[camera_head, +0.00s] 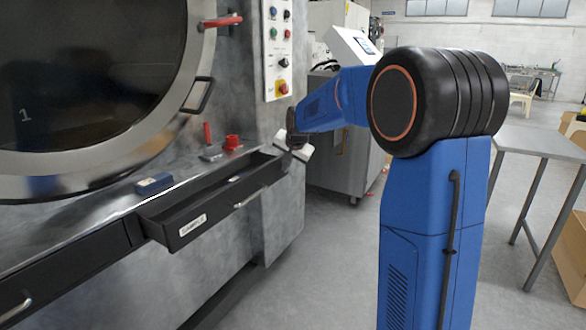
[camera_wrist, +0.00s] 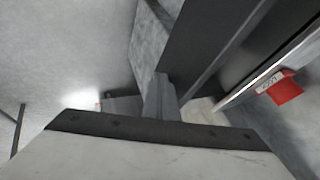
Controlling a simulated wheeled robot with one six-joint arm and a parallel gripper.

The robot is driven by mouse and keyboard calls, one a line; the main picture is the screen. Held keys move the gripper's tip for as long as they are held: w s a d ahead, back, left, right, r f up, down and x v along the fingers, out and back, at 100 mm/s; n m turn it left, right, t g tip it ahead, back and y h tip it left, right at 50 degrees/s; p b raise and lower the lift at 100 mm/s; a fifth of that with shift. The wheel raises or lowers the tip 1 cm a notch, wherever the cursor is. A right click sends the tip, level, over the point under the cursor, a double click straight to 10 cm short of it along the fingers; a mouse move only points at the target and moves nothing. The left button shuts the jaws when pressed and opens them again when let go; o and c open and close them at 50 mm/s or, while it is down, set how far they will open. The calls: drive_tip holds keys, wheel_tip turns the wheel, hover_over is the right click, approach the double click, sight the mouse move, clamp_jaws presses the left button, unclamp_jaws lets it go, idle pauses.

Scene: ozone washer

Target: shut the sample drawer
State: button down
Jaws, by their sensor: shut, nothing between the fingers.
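The sample drawer (camera_head: 222,212) is dark, with a white "SAMPLE" label and a light bar handle (camera_head: 250,198) on its front. It stands pulled out of the machine, and its open top shows in the head view. My gripper (camera_head: 294,146) is at the drawer's far right end, near its back corner. Its fingers are shut with nothing between them. In the wrist view a dark panel, seemingly part of the drawer (camera_wrist: 205,42), lies just beyond my gripper (camera_wrist: 161,98). I cannot tell whether they touch.
The grey machine (camera_head: 262,125) has a big round door above the drawer. Another dark drawer (camera_head: 70,262) is at the left. A grey table (camera_head: 535,140) stands at the right; the floor between is clear.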

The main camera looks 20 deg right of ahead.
sight(260, 158)
drive_tip(key=w+a, duration=0.2)
drive_tip(key=w, duration=0.1)
drive_tip(key=w+a, duration=0.2)
drive_tip(key=w, duration=0.1)
drive_tip(key=w+a, duration=0.2)
drive_tip(key=shift+w+a, duration=0.15)
drive_tip(key=shift+w, duration=0.25)
drive_tip(key=shift+w+a+r, duration=0.1)
drive_tip(key=shift+w+a, duration=0.2)
drive_tip(key=shift+w, duration=0.05)
